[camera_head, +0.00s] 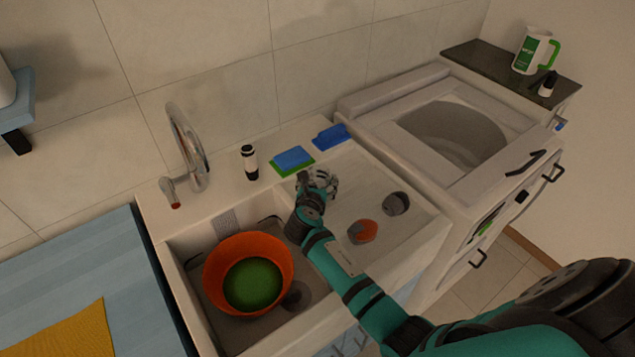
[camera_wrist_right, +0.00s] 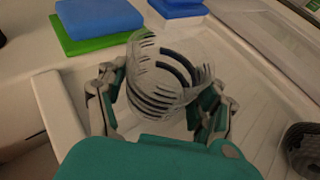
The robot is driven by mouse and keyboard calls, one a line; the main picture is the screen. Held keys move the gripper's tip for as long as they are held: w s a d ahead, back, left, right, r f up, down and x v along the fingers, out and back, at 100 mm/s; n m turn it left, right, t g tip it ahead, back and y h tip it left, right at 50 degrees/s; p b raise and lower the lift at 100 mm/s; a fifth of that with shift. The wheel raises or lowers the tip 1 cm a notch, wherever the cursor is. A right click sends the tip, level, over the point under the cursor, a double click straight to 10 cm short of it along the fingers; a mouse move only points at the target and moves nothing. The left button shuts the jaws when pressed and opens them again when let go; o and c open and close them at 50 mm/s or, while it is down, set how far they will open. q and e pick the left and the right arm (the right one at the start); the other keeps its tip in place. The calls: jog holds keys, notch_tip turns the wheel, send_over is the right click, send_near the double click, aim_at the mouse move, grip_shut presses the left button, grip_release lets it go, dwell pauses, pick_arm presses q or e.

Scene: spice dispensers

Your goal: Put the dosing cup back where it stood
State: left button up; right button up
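The dosing cup (camera_wrist_right: 165,80) is clear and ridged. In the right wrist view it sits tilted between the two fingers of my right gripper (camera_wrist_right: 160,105), which is closed around it. In the head view the right gripper (camera_head: 316,184) is over the back left part of the drainboard, in front of the sponges, with the cup (camera_head: 329,184) small at its fingertips. I cannot tell whether the cup touches the drainboard. My left gripper is not in view.
A blue sponge on a green one (camera_head: 292,161), a blue item (camera_head: 331,137) and a dark-capped bottle (camera_head: 249,162) stand along the back ledge. An orange item (camera_head: 362,231) and a grey item (camera_head: 396,203) lie on the drainboard (camera_head: 400,245). An orange bowl (camera_head: 220,270) is in the sink.

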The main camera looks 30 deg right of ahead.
jog(key=o, duration=0.3)
jog(key=shift+r, duration=0.1)
jog(key=v, duration=1.2)
jog(key=shift+a, duration=0.1)
